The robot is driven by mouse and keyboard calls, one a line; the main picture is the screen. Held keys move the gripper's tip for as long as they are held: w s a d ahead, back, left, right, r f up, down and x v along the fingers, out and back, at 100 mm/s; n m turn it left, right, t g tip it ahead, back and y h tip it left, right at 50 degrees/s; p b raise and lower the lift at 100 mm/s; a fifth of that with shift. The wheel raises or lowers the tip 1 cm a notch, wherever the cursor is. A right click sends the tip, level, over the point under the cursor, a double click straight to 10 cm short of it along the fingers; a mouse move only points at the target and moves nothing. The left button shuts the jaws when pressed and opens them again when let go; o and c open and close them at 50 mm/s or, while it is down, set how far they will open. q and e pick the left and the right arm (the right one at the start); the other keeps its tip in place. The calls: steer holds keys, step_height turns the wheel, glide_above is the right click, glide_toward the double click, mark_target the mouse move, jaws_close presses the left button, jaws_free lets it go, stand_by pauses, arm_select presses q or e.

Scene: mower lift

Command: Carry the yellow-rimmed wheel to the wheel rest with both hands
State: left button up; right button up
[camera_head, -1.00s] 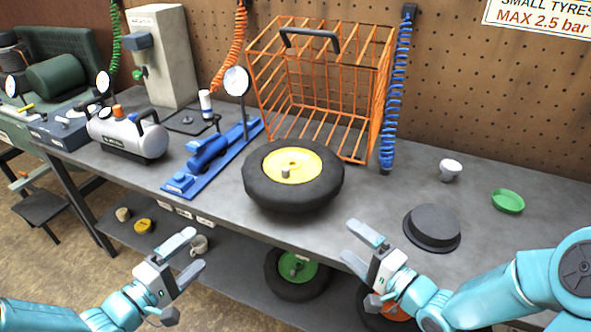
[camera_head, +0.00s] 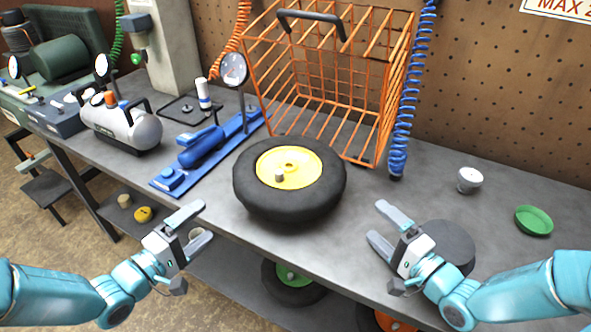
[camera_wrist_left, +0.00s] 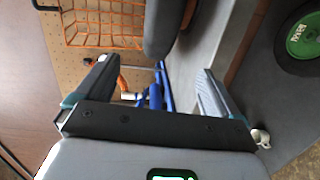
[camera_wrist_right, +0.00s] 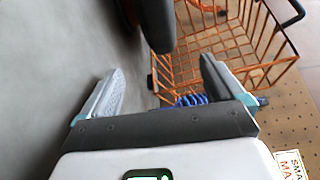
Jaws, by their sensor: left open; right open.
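The yellow-rimmed wheel (camera_head: 289,207) lies flat on the grey bench, its black tyre around a yellow hub. Its tyre also shows at the top of the left wrist view (camera_wrist_left: 166,25) and the right wrist view (camera_wrist_right: 155,25). My left gripper (camera_head: 196,226) is open and empty, left of the wheel and apart from it, near the bench's front edge. My right gripper (camera_head: 376,224) is open and empty, right of the wheel and apart from it. A dark round rest (camera_head: 449,243), probably the wheel rest, sits on the bench behind my right gripper, which partly hides it.
An orange wire cage (camera_head: 330,85) stands behind the wheel. A blue bead-breaker-like tool (camera_head: 200,150) lies to its left. A white cup (camera_head: 470,179) and green dish (camera_head: 534,220) are at right. A green-rimmed wheel (camera_head: 290,278) is on the lower shelf.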

mark_target(248, 185)
steer(key=shift+s+a+r, duration=0.1)
steer(key=shift+r, duration=0.1)
arm_select(q)
steer(key=shift+a, duration=0.1)
arm_select(e)
steer(key=shift+f, duration=0.1)
arm_select(q)
steer(key=shift+w, duration=0.1)
arm_select(e)
steer(key=shift+a, duration=0.1)
steer(key=shift+w+a, duration=0.2)
steer(key=shift+w, duration=0.05)
arm_select(q)
steer(key=x, duration=1.6)
steer(key=shift+r, duration=0.15)
arm_select(e)
steer(key=x, duration=1.5)
steer(key=shift+w+a, duration=0.1)
steer(key=shift+w, duration=0.2)
